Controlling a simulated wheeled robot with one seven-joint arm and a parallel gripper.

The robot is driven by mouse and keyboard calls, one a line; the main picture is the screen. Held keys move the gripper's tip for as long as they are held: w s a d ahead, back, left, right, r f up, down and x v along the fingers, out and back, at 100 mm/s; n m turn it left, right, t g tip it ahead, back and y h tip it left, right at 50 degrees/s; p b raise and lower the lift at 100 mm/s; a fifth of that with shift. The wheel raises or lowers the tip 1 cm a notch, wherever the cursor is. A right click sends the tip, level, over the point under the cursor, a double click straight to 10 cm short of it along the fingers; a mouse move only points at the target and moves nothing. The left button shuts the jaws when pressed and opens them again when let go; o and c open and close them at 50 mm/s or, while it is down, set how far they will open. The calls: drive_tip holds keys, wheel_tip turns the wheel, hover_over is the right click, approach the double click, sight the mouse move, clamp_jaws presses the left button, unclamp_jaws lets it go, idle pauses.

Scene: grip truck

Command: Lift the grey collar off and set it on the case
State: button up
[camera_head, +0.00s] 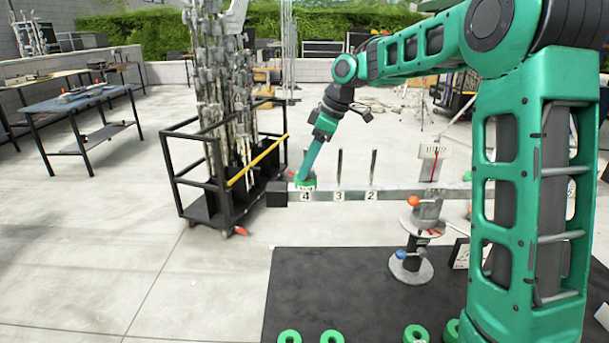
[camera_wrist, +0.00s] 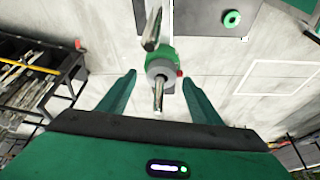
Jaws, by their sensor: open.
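The grey collar (camera_wrist: 158,66) shows in the wrist view as a pale ring around a metal peg (camera_wrist: 158,98), with a green piece (camera_wrist: 168,56) behind it. In the head view this is the peg place marked 4 on the grey beam (camera_head: 352,194); I cannot make the grey collar out there. My gripper (camera_wrist: 159,76) is open, one green finger on each side of the collar, with gaps visible; how far its tips are from the collar in depth is unclear. In the head view my gripper (camera_head: 307,174) reaches down to the beam's left end. I cannot identify the case.
Upright pegs (camera_head: 339,167) stand along the beam at 3 and 2. A dark mat (camera_head: 340,290) with several green rings (camera_head: 331,337) lies in front.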

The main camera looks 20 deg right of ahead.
drive_tip(key=shift+a+f, duration=0.1)
drive_tip(key=shift+f, duration=0.2)
drive_tip(key=c, duration=1.4)
drive_tip(key=shift+r, duration=0.1)
